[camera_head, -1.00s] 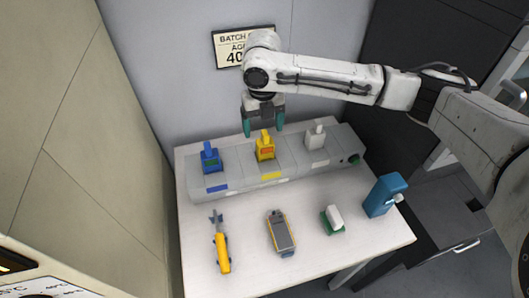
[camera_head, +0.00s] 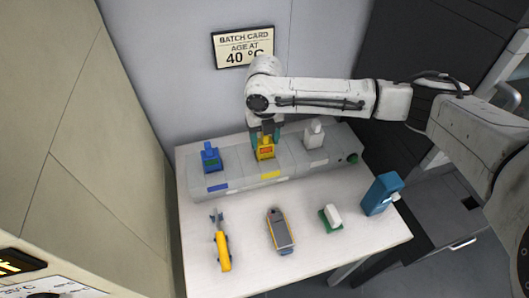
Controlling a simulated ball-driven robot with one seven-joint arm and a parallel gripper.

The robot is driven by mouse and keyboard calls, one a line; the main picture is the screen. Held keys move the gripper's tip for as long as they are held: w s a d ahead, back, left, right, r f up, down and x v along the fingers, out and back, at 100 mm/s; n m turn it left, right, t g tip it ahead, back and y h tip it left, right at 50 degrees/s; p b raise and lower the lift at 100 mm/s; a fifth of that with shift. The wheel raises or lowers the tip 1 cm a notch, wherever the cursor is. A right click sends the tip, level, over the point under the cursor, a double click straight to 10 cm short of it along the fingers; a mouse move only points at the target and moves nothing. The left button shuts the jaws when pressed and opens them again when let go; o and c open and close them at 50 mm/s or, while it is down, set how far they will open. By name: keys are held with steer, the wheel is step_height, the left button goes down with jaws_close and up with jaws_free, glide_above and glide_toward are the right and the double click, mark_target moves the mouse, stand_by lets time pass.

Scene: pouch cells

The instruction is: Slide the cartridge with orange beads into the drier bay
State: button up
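A yellow cartridge (camera_head: 266,153) with an orange-red window stands upright in the middle of a long grey housing (camera_head: 226,189). The window looks like the orange beads, but single beads are too small to make out. My gripper (camera_head: 266,136) is low over this cartridge, its teal fingers on either side of its top, apart from each other. The gripper hides the cartridge's handle. I cannot tell which opening is the drier bay.
On the white table (camera_head: 300,262) in front lie a yellow tool (camera_head: 222,250), a grey-and-orange device (camera_head: 280,230), and a white block on a green base (camera_head: 331,217). A blue dispenser-like object (camera_head: 381,194) stands at the right. A batch card reading 40 °C (camera_head: 243,47) hangs on the wall.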

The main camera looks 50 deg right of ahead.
jaws_close()
stand_by(0.3)
